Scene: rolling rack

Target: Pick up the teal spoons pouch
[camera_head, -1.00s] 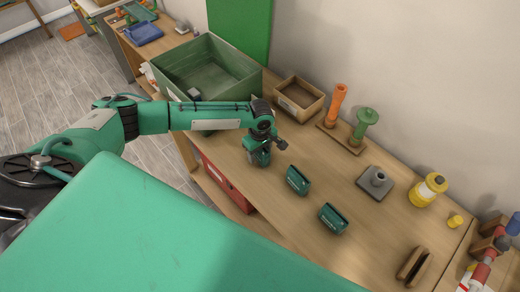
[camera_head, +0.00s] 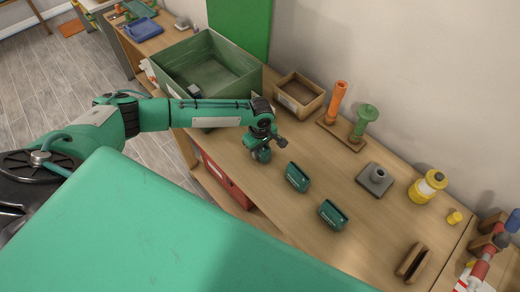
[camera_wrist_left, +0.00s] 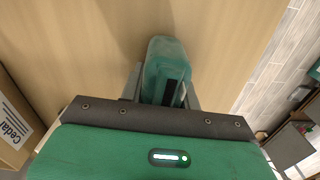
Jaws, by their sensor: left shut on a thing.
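A teal pouch (camera_wrist_left: 165,65) with a dark patch is between the fingers of my left gripper (camera_wrist_left: 162,90) in the left wrist view. The gripper is shut on it. In the head view my left gripper (camera_head: 262,154) is low over the wooden bench, and it mostly hides the held pouch. Two similar teal pouches stand apart on the bench to its lower right: a nearer one (camera_head: 297,177) and a farther one (camera_head: 332,214). I cannot read their labels, so I cannot tell which one holds spoons. My right gripper is not in view.
A large green crate (camera_head: 178,88) and a wooden box (camera_head: 291,104) stand behind the left gripper. An orange and green peg stand (camera_head: 341,137), a grey block (camera_head: 374,180) and a yellow-white jar (camera_head: 428,187) stand toward the wall. A brown holder (camera_head: 412,264) is at lower right.

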